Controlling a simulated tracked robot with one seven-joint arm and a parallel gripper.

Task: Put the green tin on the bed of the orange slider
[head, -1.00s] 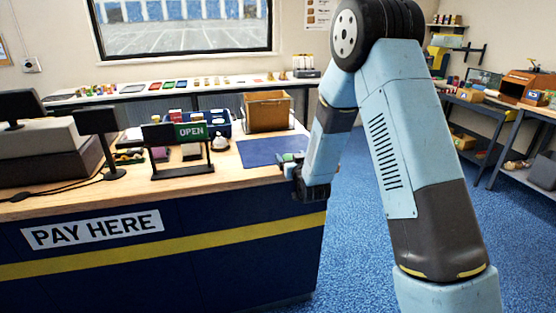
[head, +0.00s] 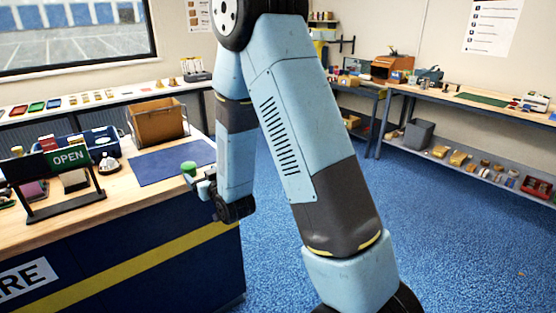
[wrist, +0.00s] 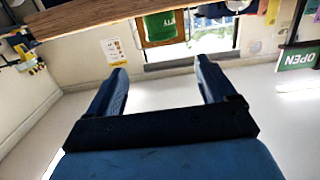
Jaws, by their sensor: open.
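A small green tin (head: 188,168) shows in the head view at the right front corner of the counter, just left of my gripper (head: 202,185). From this angle I cannot tell whether they touch. My gripper is open.
The counter (head: 110,205) carries a blue mat (head: 160,163), a brown bin (head: 157,121), a bell (head: 109,165) and an OPEN sign (head: 69,157). Benches (head: 460,100) line the far right wall, with a grey bin (head: 418,134) below.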

